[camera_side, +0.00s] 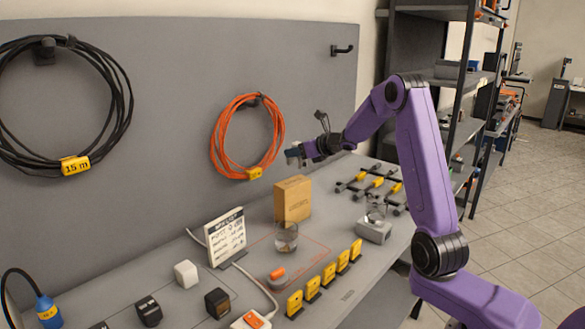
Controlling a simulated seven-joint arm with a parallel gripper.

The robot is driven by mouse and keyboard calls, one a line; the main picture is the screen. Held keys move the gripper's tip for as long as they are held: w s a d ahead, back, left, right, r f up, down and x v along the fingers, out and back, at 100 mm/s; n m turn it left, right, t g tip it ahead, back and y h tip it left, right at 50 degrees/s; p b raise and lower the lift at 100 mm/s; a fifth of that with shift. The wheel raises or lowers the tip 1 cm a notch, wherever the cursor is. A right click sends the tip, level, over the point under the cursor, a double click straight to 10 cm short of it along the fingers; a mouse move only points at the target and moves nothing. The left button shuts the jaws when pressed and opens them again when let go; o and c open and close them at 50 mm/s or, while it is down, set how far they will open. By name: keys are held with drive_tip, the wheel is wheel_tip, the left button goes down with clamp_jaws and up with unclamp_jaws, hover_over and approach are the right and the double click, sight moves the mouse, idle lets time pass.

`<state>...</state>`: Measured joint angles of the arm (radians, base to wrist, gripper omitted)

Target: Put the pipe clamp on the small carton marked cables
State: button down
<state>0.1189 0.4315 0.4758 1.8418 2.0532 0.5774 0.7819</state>
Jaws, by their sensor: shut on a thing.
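The small carton (292,200) is a tan box marked with faint lettering. It stands upright on the grey bench near the back panel. My gripper (300,154) is above the carton, clear of its top, and points to the left. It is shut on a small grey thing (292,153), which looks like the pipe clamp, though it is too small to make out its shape. The fingers partly hide it.
A clear glass (286,238) stands just in front of the carton. Yellow tags (328,275) line the front; a sign (225,239) stands left. An orange cable coil (247,138) hangs behind.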

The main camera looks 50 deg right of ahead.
sight(293, 162)
drive_tip(key=w+f, duration=0.1)
drive_tip(key=w+d+f, duration=0.1)
drive_tip(key=f, duration=0.1)
drive_tip(key=shift+w+f, duration=0.15)
drive_tip(key=shift+w, duration=0.2)
drive_tip(key=shift+f, duration=1.55)
drive_tip(key=shift+f, duration=0.15)
drive_tip(key=c, duration=0.7)
unclamp_jaws()
